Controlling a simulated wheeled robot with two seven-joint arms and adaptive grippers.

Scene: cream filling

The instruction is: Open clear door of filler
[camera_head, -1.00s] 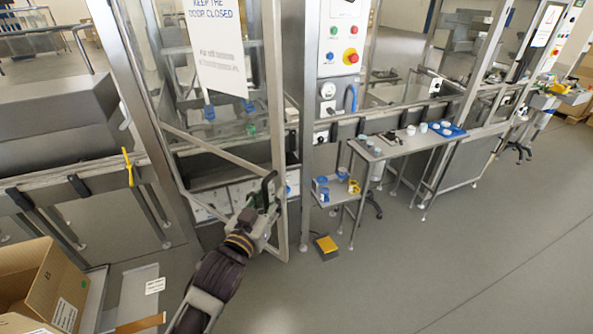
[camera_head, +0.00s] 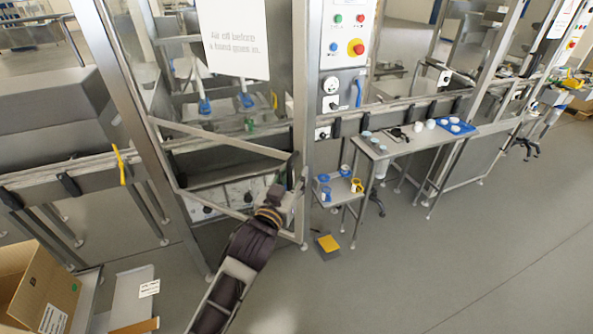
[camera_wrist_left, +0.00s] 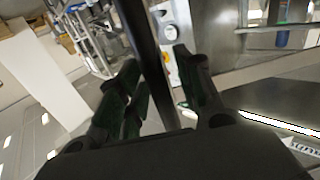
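The clear door (camera_head: 219,143) of the filler has a metal frame, a diagonal brace and a white sign (camera_head: 234,38). Its free edge shows close beside the upright post, left of the control panel. My left gripper (camera_head: 284,182) is at the lower part of this edge, by the dark handle. In the left wrist view, a dark bar (camera_wrist_left: 143,45), apparently the door handle, runs between the two fingers of my left gripper (camera_wrist_left: 160,75). The fingers stand apart, with a gap showing beside the bar on the right. My right gripper is not in view.
The control panel (camera_head: 348,35) is right of the door. A steel side table (camera_head: 400,147) with small cups and a blue tray (camera_head: 456,127) stands further right. A yellow foot pedal (camera_head: 328,244) lies on the floor. An open cardboard box (camera_head: 45,290) is at lower left. The floor at right is clear.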

